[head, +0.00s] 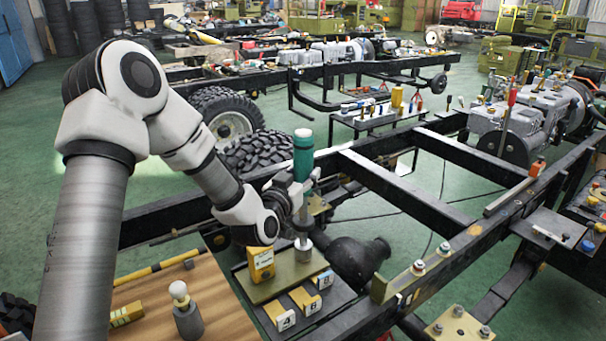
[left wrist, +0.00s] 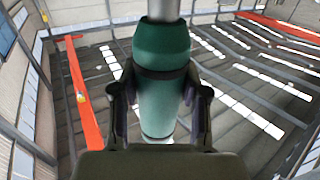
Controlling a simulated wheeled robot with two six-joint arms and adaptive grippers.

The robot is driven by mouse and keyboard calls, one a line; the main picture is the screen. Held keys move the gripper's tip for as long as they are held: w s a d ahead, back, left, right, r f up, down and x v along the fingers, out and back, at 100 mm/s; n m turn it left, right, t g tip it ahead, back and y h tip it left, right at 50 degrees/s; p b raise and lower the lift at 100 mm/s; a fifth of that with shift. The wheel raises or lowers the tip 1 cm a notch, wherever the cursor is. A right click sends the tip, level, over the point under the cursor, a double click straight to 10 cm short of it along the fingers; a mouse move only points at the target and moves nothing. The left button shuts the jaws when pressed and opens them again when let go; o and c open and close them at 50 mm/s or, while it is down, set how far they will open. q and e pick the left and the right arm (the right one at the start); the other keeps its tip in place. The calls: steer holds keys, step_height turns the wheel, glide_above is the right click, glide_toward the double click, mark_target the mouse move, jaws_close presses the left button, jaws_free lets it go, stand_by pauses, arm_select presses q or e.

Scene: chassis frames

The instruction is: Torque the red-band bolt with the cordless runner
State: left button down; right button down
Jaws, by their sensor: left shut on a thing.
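My left gripper (head: 301,192) is shut on the cordless runner (head: 303,158), a green upright cylinder. It holds the runner over the small bench tray, with a metal socket end (head: 303,245) at the bottom. In the left wrist view the runner's green body (left wrist: 162,70) stands between both fingers of the gripper (left wrist: 160,110). Two bolts stand on the near chassis rail, one (head: 418,268) with a reddish band and one (head: 445,249) whose band colour is hard to tell. Both are to the right of the gripper and apart from the runner. My right gripper is not in view.
A dark tray (head: 345,298) holds a yellow box (head: 261,265) and blocks marked 4 (head: 285,320), 6 (head: 311,303) and 8 (head: 324,280). A wooden bench (head: 215,310) is at left. The black chassis rail (head: 480,235) crosses the right. A plate with bolts (head: 460,325) is near the front.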

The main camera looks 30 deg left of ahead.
mark_target(299, 148)
arm_select(q)
steer(key=shift+f+b, duration=0.3)
steer(key=shift+f, duration=0.05)
stand_by(0.4)
steer(key=shift+s+d+f, duration=0.1)
steer(key=shift+f, duration=0.15)
stand_by(0.7)
steer(key=shift+r, duration=0.15)
stand_by(1.6)
steer(key=shift+r+p, duration=0.4)
steer(key=shift+r, duration=0.1)
steer(key=shift+r+p, duration=0.7)
steer(key=shift+r, duration=0.4)
step_height(299, 148, up, 5)
steer(key=p, duration=0.4)
steer(key=shift+r, duration=0.1)
